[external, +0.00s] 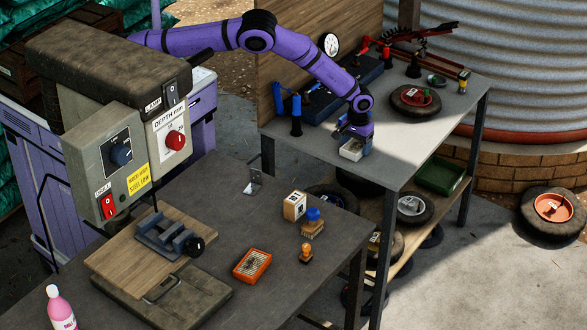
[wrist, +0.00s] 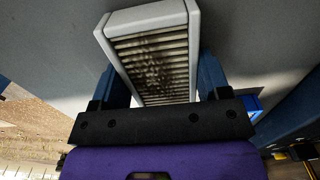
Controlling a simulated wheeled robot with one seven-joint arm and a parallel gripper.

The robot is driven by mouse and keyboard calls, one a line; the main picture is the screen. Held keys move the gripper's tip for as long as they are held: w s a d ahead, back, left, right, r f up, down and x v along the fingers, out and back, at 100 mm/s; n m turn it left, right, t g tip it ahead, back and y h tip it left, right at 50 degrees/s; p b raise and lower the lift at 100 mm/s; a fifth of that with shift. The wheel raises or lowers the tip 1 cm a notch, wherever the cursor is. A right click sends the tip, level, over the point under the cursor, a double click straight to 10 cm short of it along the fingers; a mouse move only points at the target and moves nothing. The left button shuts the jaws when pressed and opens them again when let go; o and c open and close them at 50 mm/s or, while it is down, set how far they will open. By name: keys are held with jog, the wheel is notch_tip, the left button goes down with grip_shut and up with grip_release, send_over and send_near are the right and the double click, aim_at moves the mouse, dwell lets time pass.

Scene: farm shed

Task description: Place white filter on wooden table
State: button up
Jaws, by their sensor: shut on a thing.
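The white filter (external: 351,150) is a small pale box with a frame. In the wrist view the filter (wrist: 151,62) shows dirty, brownish slats inside its white rim. My gripper (external: 355,139) is shut on it, with a blue finger on each side in the wrist view (wrist: 165,82). The filter is over the front left part of the back table (external: 420,138), whose top is grey. I cannot tell whether it touches the top. A second table (external: 205,215) with a dark grey top stands in front. Neither tabletop clearly looks like wood.
The back table's front right is clear.

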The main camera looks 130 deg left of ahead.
aim_at(357, 144)
jog(key=o, duration=0.9)
jog(key=shift+o, duration=0.2)
jog(key=shift+r, duration=0.1)
notch_tip(357, 144, up, 12)
